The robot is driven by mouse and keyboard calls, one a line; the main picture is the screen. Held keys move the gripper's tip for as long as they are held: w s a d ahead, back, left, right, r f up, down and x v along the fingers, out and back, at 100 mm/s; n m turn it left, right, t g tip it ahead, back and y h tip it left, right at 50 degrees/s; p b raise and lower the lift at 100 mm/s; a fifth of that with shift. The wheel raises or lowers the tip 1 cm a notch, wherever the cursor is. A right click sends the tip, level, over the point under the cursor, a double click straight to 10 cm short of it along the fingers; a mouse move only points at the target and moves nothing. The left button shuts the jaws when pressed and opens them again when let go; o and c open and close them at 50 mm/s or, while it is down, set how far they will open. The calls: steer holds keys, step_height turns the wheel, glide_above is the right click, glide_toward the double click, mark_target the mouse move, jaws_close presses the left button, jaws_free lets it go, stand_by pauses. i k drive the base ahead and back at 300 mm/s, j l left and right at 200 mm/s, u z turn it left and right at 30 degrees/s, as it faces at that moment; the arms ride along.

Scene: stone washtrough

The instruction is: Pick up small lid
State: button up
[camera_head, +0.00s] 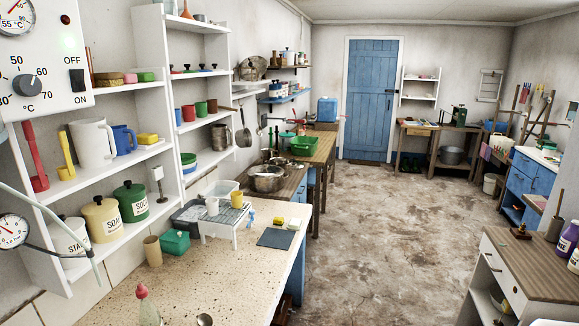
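No part of my gripper can be made out in the head view. I cannot tell for sure which thing is the small lid. Several small knobbed pieces that look like lids (189,68) sit in a row on the upper part of the white wall shelf at the left. Lidded canisters stand on the lower left shelf: a cream one (104,219), a green one (131,202) and a white one (72,237) partly behind a pale tube.
A speckled counter (130,295) fills the front left, with a green box (174,241), a brown cup (153,251), a bottle (146,306) and a white rack (226,219). A wood-topped cabinet (535,262) stands at right. The stone floor (385,240) between is clear, leading to a blue door (370,98).

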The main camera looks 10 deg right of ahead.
mark_target(299, 165)
steer(key=i+l+z, duration=0.2)
steer(key=i+l, duration=0.15)
steer(key=i+l+z, duration=0.2)
steer(key=i, duration=0.7)
steer(key=i+l+z, duration=0.1)
steer(key=i+z, duration=0.15)
steer(key=i, duration=2.45)
steer(key=i+u, duration=0.3)
steer(key=i, duration=0.25)
steer(key=i+l+u, duration=0.1)
steer(key=i+u, duration=0.25)
steer(key=i, duration=0.15)
steer(key=i+l+u, duration=0.3)
steer(key=i, duration=0.2)
steer(key=i+j+u, duration=0.25)
steer(key=i+u, duration=0.2)
steer(key=i, duration=0.25)
